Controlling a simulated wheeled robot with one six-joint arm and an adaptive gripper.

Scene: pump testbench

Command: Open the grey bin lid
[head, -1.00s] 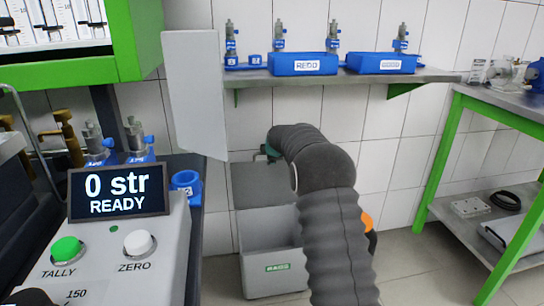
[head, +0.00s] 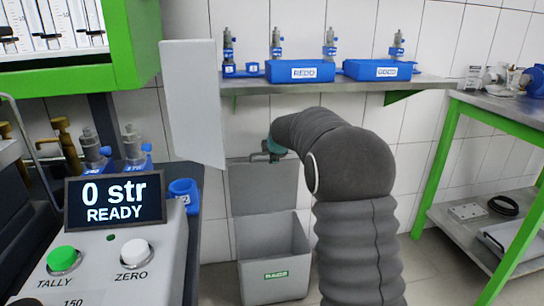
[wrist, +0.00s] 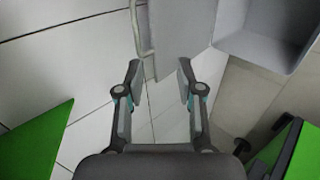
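The grey bin (head: 273,272) stands on the floor by the tiled wall, with its inside showing. Its grey lid (head: 263,188) stands raised, roughly upright behind the opening. My gripper (head: 262,157) is at the lid's upper edge, partly hidden by my arm. In the wrist view my gripper (wrist: 160,68) has its fingers spread apart, with a corner of the lid (wrist: 182,35) reaching between them. I cannot tell whether a finger touches it. The bin's open inside (wrist: 268,30) shows at upper right.
A shelf (head: 345,83) with blue trays and fittings runs above the bin. A grey panel (head: 192,105) hangs left of it. The counter display (head: 115,203) stands at left, and a green-framed bench (head: 437,165) at right. Floor is free right of the bin.

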